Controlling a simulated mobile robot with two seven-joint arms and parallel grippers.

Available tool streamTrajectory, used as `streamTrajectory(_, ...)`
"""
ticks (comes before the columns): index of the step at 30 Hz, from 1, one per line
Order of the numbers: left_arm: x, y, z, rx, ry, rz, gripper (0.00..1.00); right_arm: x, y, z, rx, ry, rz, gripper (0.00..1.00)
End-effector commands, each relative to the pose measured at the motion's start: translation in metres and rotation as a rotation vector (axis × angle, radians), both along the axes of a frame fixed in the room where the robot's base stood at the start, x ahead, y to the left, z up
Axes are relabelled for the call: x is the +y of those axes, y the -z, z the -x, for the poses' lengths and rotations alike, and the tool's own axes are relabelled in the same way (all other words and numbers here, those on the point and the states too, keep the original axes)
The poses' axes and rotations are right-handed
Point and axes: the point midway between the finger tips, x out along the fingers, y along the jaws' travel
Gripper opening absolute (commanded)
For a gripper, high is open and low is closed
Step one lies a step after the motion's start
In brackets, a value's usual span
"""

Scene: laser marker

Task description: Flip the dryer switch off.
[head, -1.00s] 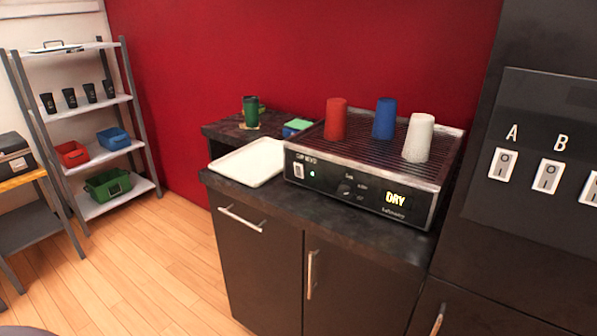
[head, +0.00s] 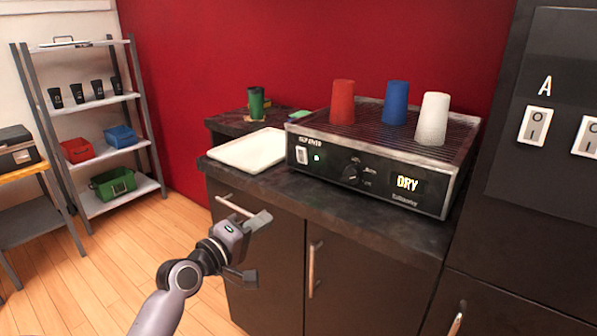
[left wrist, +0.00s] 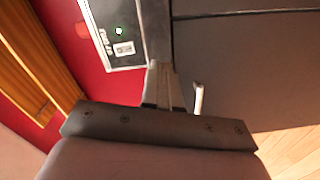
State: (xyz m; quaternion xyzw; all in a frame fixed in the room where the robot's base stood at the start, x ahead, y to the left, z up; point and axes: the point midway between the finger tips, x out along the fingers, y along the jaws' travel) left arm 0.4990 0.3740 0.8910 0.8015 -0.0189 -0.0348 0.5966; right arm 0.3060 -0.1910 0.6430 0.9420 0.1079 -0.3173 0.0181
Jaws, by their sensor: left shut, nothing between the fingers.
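The dryer (head: 330,178) is a black box on the counter with a ribbed top and a lit "DRY" display. My right gripper is not in view.
Red (head: 342,102), blue (head: 395,102) and white (head: 432,118) cups stand upside down on the dryer. A white tray (head: 248,150) lies left of it. The cabinet handle (head: 314,268) sticks out near my left gripper. Wall switches (head: 535,126) are at right.

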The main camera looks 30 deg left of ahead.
Motion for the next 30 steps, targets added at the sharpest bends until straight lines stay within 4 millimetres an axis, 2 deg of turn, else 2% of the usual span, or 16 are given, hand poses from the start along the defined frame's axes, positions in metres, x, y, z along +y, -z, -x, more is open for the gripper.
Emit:
streamTrajectory(1,0.009,-0.013,-0.004,-0.046,-0.002,0.072,0.00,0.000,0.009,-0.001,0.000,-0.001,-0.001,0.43)
streamTrajectory(4,0.020,-0.039,-0.006,-0.111,0.007,0.194,0.00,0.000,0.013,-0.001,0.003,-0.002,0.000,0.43)
streamTrajectory(9,0.029,-0.061,-0.005,-0.163,0.023,0.294,0.00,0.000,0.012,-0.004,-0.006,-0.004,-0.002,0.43)
streamTrajectory(23,0.030,-0.065,-0.008,-0.168,0.025,0.305,0.00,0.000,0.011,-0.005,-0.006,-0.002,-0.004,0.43)
streamTrajectory(30,0.027,-0.070,-0.037,-0.168,0.025,0.306,0.00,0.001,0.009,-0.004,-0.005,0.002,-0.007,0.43)
